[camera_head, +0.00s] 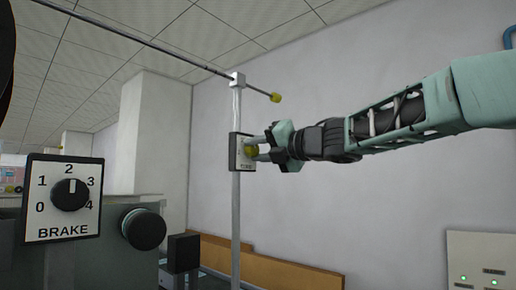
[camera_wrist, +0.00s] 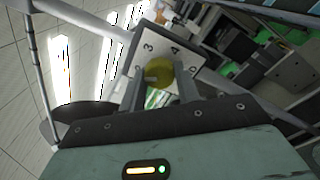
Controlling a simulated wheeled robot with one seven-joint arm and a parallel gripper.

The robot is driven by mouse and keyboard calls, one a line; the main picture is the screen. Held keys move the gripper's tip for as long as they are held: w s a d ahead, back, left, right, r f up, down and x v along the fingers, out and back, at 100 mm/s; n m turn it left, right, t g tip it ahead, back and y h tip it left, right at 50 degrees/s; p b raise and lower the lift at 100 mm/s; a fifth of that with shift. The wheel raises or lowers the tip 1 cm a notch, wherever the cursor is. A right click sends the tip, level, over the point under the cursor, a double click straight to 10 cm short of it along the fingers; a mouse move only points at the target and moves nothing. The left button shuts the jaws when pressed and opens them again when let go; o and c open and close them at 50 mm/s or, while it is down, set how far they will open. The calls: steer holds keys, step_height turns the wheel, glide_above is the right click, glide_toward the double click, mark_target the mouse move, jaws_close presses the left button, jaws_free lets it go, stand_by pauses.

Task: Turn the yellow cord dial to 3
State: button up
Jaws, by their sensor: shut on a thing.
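The yellow cord dial is a round yellow knob (camera_head: 250,151) on a white-faced plate (camera_head: 236,152) with a dark frame, mounted on a thin upright post. My gripper (camera_head: 255,149) reaches it from the right, with its fingers shut on the knob. In the wrist view the yellow knob (camera_wrist: 178,73) sits between the two grey fingers (camera_wrist: 161,88). The plate (camera_wrist: 150,40) is tilted in that view and shows a 3 and a 4 near its upper edge. A pale mark shows on the knob's left side; I cannot tell exactly which number it points to.
A BRAKE dial (camera_head: 70,195) with a black knob is at the lower left, its white mark near 2. A black round knob (camera_head: 143,229) is beside it. A thin rod with a yellow tip (camera_head: 275,97) crosses above the cord dial. A panel with green lights (camera_head: 480,262) is at the lower right.

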steer(key=m+p, duration=0.3)
steer(key=m, duration=0.3)
steer(key=shift+r+t, duration=0.1)
steer(key=shift+t, duration=0.2)
steer(key=m+p, duration=0.2)
steer(key=m, duration=0.4)
steer(key=shift+m+p, duration=0.3)
steer(key=shift+p, duration=0.1)
steer(key=o, duration=1)
steer(key=b+v, duration=0.6)
steer(key=v, duration=1.1)
steer(key=shift+s+f, duration=0.2)
steer(key=shift+s, duration=0.05)
